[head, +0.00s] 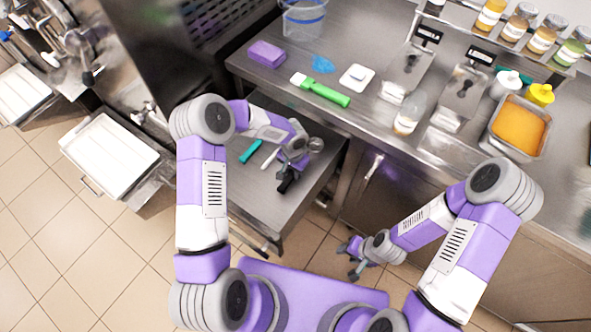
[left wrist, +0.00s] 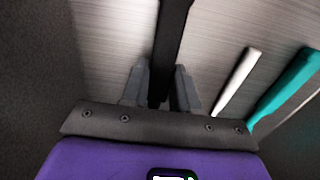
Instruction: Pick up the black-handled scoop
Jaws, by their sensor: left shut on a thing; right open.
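The black-handled scoop shows its black handle (left wrist: 172,40) in the left wrist view, running up from between the fingers of my left gripper (left wrist: 160,88). In the head view my left gripper (head: 291,164) is over the lower steel cart, with the black handle (head: 286,184) sticking out below it. A round metal part (head: 316,144) beside the gripper looks like the scoop's bowl. My left gripper is shut on the handle. I cannot tell whether the scoop touches the cart. My right gripper (head: 353,258) is open and empty, low in front of the counter.
A teal-handled tool (head: 250,151) and a white-handled tool (head: 270,158) lie on the cart (head: 240,196) left of the gripper. The steel counter (head: 345,45) behind holds a purple block (head: 267,53), a green-handled brush (head: 322,91), a bottle (head: 409,113) and an orange-filled pan (head: 519,126).

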